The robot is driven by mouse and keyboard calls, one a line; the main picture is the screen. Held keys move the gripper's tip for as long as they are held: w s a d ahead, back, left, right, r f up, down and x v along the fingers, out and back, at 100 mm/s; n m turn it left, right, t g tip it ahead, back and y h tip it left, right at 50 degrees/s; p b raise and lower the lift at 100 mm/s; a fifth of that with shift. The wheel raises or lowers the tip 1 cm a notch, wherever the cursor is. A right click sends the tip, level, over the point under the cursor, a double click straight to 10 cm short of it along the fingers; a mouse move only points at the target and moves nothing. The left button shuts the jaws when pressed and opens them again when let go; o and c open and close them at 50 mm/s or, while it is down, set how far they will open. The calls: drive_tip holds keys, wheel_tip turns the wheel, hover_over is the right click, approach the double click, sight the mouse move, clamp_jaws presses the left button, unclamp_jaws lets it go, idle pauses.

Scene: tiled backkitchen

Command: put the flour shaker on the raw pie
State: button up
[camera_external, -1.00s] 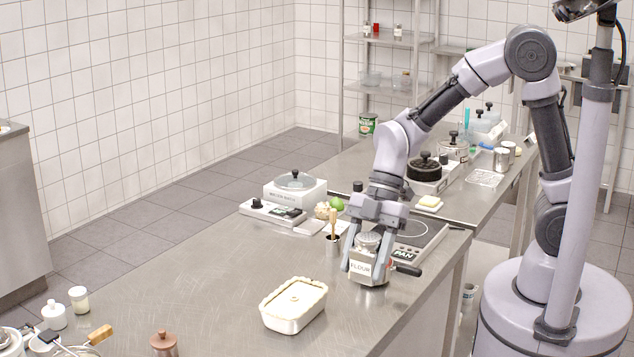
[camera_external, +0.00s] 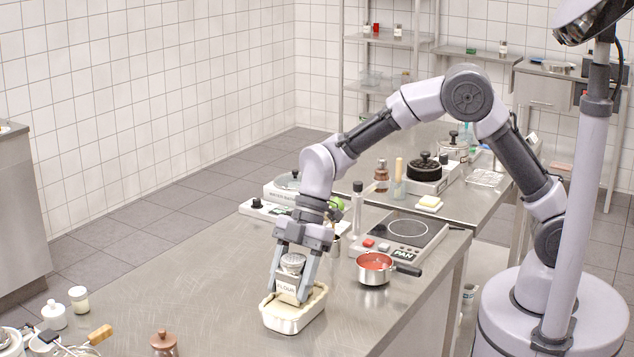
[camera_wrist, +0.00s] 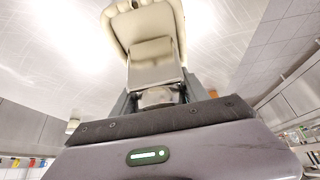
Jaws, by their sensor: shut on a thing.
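The flour shaker (camera_external: 288,284), with a pale labelled body and a grey domed top, is upright between the fingers of my gripper (camera_external: 292,290). My gripper is shut on it. The raw pie (camera_external: 316,300) is pale dough in a light rectangular dish on the steel table. The shaker is over the left part of the pie; I cannot tell whether its bottom touches the dough. In the wrist view the shaker (camera_wrist: 153,58) is in front of the palm, with the pie dish (camera_wrist: 112,30) around and beyond it.
A red-filled saucepan (camera_external: 374,268) stands to the right of the pie, near the hob (camera_external: 408,230). A brown lidded pot (camera_external: 164,343) and small white jars (camera_external: 54,315) are at the front left. The table left of the pie is clear.

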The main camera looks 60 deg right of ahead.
drive_tip(key=o, duration=1.5)
drive_tip(key=shift+f, duration=0.15)
drive_tip(key=s+d+r+m+t+h+p, duration=0.1)
drive_tip(key=s+d+r+m+p, duration=0.15)
drive_tip(key=d+r, duration=0.5)
drive_tip(key=s+d+r+m+t+p, duration=0.1)
drive_tip(key=s+d+r+m+p, duration=0.25)
drive_tip(key=r, duration=0.65)
drive_tip(key=s+d+m+t+h+b, duration=0.2)
drive_tip(key=s+d+m+t+h, duration=0.1)
drive_tip(key=s+d+m, duration=1)
drive_tip(key=s+m, duration=0.3)
drive_tip(key=s, duration=0.1)
drive_tip(key=shift+s+d+t, duration=0.15)
drive_tip(key=shift+d+t, duration=0.15)
drive_tip(key=shift+t, duration=0.1)
